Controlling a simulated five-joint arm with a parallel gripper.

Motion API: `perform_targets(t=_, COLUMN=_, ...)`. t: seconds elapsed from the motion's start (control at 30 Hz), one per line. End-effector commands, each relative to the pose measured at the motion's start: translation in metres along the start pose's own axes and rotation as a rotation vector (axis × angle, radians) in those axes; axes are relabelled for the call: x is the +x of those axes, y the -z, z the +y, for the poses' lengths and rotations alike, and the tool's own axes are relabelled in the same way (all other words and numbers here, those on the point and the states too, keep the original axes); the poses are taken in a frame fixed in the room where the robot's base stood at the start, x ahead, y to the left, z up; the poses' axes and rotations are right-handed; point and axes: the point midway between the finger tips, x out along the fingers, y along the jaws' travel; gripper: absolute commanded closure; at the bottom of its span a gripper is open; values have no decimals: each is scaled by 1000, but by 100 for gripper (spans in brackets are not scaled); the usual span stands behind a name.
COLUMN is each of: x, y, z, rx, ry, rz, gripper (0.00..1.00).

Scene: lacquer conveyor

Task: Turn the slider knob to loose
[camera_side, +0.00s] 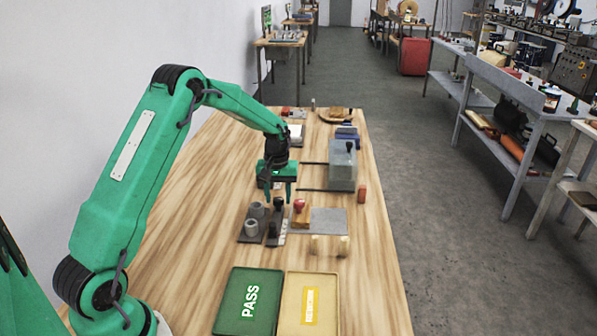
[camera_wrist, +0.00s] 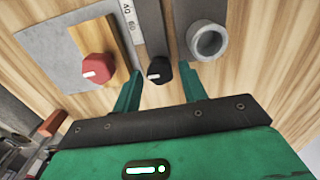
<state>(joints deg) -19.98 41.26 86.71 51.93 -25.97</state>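In the side view the black knob (camera_side: 278,203) shows just below my gripper (camera_side: 279,197). My gripper is open and points down. In the wrist view the fingertips of my gripper (camera_wrist: 160,76) lie on either side of the black knob, apart from it, with gaps on both sides. I cannot tell how far above it they are. Nothing is held.
A red knob (camera_wrist: 96,68) on a wooden block stands close to the left finger in the wrist view. A green PASS tray (camera_side: 248,300) and a yellow tray (camera_side: 320,300) lie in front. A grey box (camera_side: 343,172) stands behind.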

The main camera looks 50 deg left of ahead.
Motion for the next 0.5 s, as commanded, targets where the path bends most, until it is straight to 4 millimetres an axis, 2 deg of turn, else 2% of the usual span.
perform_targets(t=0.33, x=1, y=0, z=0, rx=1, ry=1, rz=-1, gripper=49)
perform_targets(t=0.5, x=-6, y=0, z=0, rx=1, ry=0, rz=0, gripper=49)
